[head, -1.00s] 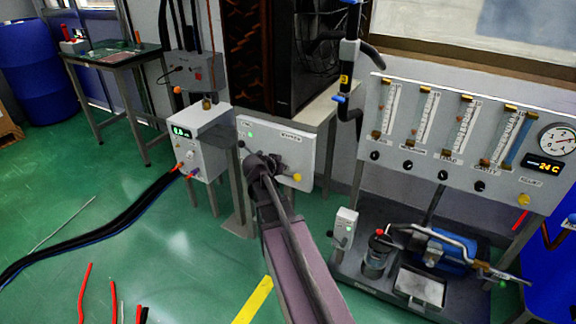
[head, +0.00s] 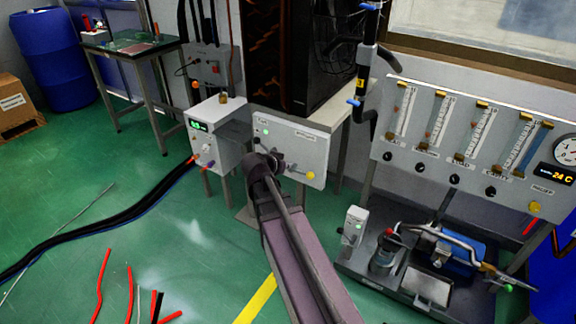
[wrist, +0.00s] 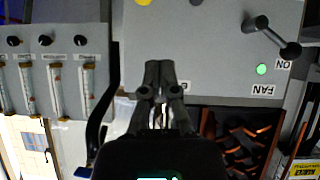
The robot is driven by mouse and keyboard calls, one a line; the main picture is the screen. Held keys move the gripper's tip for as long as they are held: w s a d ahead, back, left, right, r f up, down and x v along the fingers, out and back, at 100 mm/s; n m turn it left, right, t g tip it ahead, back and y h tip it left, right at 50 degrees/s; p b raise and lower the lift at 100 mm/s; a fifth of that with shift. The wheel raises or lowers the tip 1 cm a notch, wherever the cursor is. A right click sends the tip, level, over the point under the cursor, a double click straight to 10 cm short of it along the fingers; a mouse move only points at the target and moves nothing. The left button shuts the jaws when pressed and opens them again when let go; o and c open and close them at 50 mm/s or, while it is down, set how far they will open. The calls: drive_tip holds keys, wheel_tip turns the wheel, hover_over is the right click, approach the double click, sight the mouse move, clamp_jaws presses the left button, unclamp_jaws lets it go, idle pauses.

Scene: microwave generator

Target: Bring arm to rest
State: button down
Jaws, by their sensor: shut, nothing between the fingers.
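My gripper (wrist: 158,80) is shut and empty in the wrist view, in front of a grey control panel (wrist: 205,35) that appears upside down there. In the head view my arm reaches forward from the bottom, and its end covers part of the same panel (head: 306,152). The panel carries a black lever switch (wrist: 270,36), a lit green lamp (wrist: 262,69) and a FAN label. A yellow knob (head: 311,175) sits at its lower right in the head view. I cannot tell the gap between fingertips and panel.
A flowmeter board (head: 475,140) stands at right, above a bench with a pump (head: 455,248). A white power box (head: 213,135) with thick black cables (head: 110,223) is at left. Red and black cable ends lie on the green floor. A dark cabinet (head: 300,55) stands behind the panel.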

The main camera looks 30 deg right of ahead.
idle(0.3)
drive_tip(key=s+a+f+n+g+y, duration=0.25)
drive_tip(key=s+a+n, duration=0.2)
drive_tip(key=a, duration=0.25)
drive_tip(key=s+a+f+n+g+y, duration=0.1)
drive_tip(key=s+a+f+n+y, duration=0.3)
drive_tip(key=a, duration=0.4)
drive_tip(key=s+a+f+n+g+y, duration=0.2)
drive_tip(key=s+a+n+y, duration=0.25)
drive_tip(key=a, duration=0.25)
wheel_tip(320, 180, up, 28)
drive_tip(key=m+h+p, duration=0.1)
drive_tip(key=p, duration=2.7)
drive_tip(key=shift+s, duration=0.15)
drive_tip(key=shift+t, duration=0.25)
